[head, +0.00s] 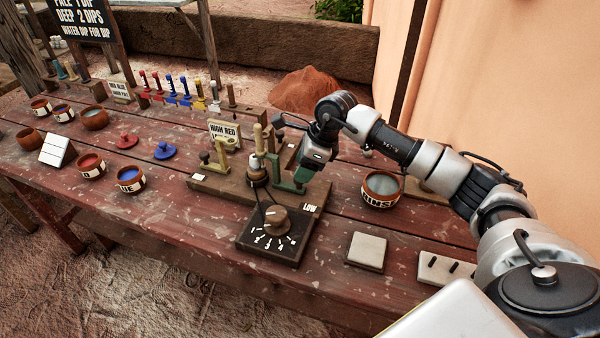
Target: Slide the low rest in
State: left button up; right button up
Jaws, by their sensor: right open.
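The low rest looks to be the green bracket (291,187) on the right side of a dark wooden base board (225,187), near a label reading LOW (310,208). A yellowish rest (217,160) stands on the board's left side. My right gripper (305,172) is open, pointing down at the right end of the green bracket. Its fingers partly cover that end, and I cannot tell whether they touch it. My left gripper is not in view.
A dial box (274,222) sits in front of the board. A bowl (382,186), a pale tile (367,250) and a pegged block (445,268) lie to the right. A HIGH RED sign (224,131) and coloured-handled tools stand behind. Small bowls (130,178) fill the left.

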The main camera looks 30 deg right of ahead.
jog(key=v, duration=0.8)
jog(key=shift+b, duration=0.35)
jog(key=shift+a+f, duration=0.1)
jog(key=shift+f, duration=0.05)
